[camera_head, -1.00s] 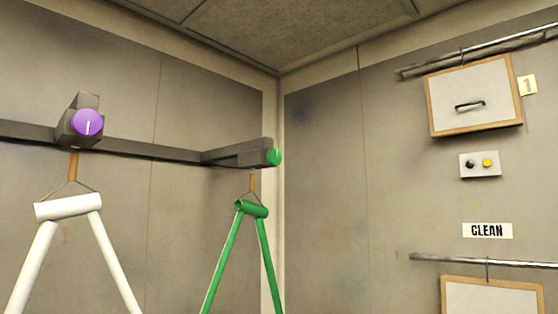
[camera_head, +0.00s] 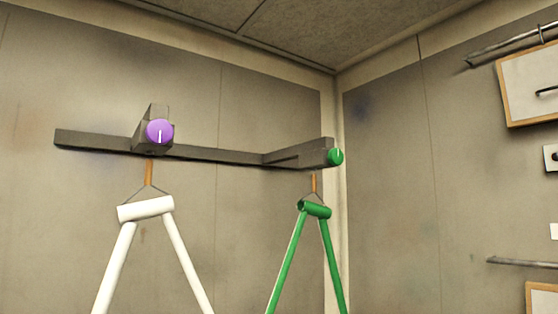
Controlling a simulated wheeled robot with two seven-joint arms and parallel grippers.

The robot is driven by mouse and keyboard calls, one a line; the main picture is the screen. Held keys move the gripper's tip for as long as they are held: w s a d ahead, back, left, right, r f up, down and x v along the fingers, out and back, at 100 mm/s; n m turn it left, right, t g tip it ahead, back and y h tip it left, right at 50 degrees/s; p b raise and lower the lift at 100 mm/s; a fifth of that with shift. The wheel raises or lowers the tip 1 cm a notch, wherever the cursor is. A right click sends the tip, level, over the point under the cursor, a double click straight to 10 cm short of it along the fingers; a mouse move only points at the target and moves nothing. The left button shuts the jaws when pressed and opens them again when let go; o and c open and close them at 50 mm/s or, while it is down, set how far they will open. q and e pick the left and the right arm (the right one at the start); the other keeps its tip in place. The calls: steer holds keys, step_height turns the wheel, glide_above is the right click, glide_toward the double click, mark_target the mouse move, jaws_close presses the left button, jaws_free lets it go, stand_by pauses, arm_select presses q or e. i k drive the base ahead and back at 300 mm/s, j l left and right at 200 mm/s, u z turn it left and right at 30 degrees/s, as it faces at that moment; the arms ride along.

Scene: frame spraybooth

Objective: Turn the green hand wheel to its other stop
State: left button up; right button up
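The green hand wheel (camera_head: 336,157) is a small round knob with a pale mark near its top. It sits on the right end of a dark grey rail, near the room corner. A green frame (camera_head: 284,256) hangs below it from an orange strap (camera_head: 314,184). A purple hand wheel (camera_head: 160,131) with a white upright mark sits on a block farther left on the rail. Neither of my grippers is in view.
The dark rail (camera_head: 220,154) runs along the left wall. A white frame (camera_head: 113,266) hangs under the purple wheel. On the right wall are a wood-edged panel (camera_head: 530,75) and metal bars (camera_head: 522,262), cut by the picture edge.

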mark_target(336, 156)
steer(key=i+l+u, duration=0.15)
steer(key=u, duration=0.35)
steer(key=i+l+u, duration=0.1)
steer(key=l+u, duration=0.15)
steer(key=u, duration=0.25)
steer(key=l+u, duration=0.25)
steer(key=u, duration=0.25)
steer(key=l+u, duration=0.3)
steer(key=u, duration=0.15)
steer(key=l+u, duration=0.35)
steer(key=u, duration=0.15)
